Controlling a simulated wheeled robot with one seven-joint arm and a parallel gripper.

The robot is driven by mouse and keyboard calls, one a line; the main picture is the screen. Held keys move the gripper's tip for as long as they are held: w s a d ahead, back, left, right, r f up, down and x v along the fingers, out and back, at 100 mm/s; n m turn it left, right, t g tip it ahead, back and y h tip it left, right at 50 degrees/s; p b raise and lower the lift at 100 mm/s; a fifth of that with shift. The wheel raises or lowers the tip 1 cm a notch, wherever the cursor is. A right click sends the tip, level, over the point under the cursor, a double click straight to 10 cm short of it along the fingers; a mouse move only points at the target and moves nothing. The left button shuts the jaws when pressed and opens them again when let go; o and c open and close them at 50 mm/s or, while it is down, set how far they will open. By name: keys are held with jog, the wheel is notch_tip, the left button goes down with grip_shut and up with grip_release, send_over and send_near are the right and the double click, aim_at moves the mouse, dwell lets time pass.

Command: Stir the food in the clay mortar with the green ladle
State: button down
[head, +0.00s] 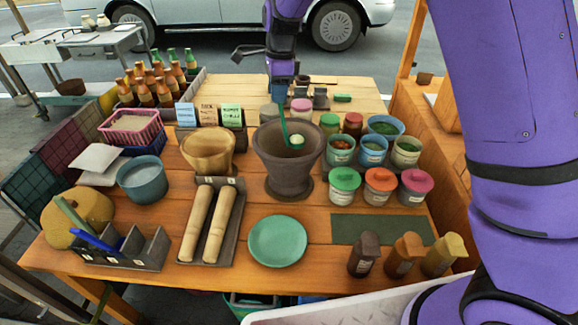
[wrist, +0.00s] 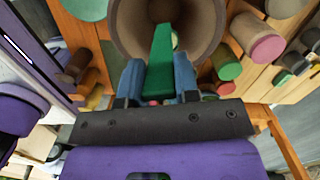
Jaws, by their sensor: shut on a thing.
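The clay mortar (head: 288,178), a dark brown tall bowl, stands near the middle of the table; it also shows in the wrist view (wrist: 210,25). The green ladle (head: 284,122) is tilted, its handle up and its head at the mortar's mouth. A pale lump of food (head: 297,140) shows at the ladle's head; whether it lies in the ladle or the mortar is unclear. My gripper (wrist: 159,82) is shut on the ladle handle (wrist: 160,62), with blue fingers on both sides. In the head view my gripper (head: 281,94) is above and behind the mortar. The mortar's floor is hidden.
A wooden bowl (head: 208,152) stands left of the mortar. Lidded jars (head: 344,184) and open food pots (head: 372,150) crowd its right side. Two rolling pins (head: 207,222) and a green plate (head: 277,241) lie in front. Bottles (head: 155,85) stand at the back left.

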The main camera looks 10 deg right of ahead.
jog(key=shift+r, duration=3.35)
